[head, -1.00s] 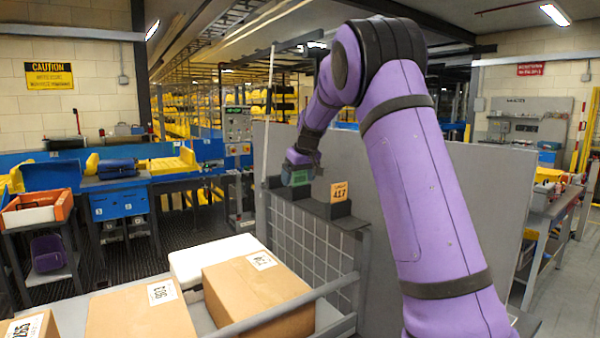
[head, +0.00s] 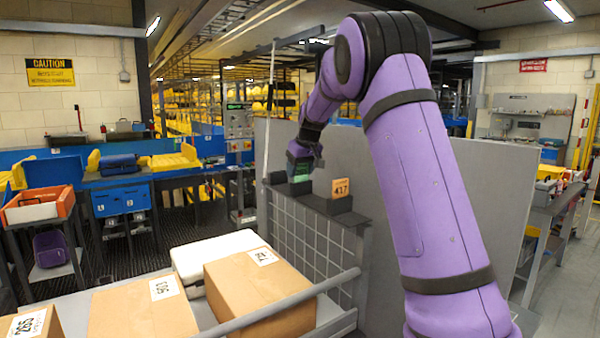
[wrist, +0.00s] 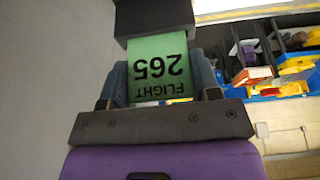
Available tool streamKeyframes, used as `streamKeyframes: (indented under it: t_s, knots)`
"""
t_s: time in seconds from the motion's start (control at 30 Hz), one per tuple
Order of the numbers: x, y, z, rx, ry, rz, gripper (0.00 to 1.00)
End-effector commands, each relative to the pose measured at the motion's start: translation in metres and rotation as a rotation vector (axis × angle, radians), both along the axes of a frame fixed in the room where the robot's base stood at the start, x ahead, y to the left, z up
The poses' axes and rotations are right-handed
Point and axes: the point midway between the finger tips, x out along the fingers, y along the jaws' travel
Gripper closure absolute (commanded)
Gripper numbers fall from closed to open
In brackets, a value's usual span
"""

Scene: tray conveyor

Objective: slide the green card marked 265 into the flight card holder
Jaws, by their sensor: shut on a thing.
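The green card (wrist: 158,70), marked FLIGHT 265, appears upside down in the wrist view. My gripper (head: 303,156) is shut on it, with one finger on each side. The card's far edge is hidden at a dark block of the flight card holder (wrist: 155,18). The card meets this block, but I cannot tell how deep it sits in it. In the head view, a small part of the green card (head: 300,175) shows below my gripper, just above the left part of the dark holder (head: 320,202) on the grey panel.
An orange card marked 417 (head: 341,187) stands in the holder to the right of my gripper. A grey partition (head: 450,190) rises behind the holder. Cardboard boxes (head: 255,290) and a white case (head: 205,252) sit on the conveyor in front.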

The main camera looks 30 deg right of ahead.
Motion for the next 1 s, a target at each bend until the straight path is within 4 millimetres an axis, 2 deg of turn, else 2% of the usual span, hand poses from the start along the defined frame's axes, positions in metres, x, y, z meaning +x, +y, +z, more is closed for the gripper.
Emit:
streamKeyframes:
  t_s: [1.0]
  knots:
    - [0.0, 0.0, 0.026, -0.001, -0.001, 0.001, 0.66]
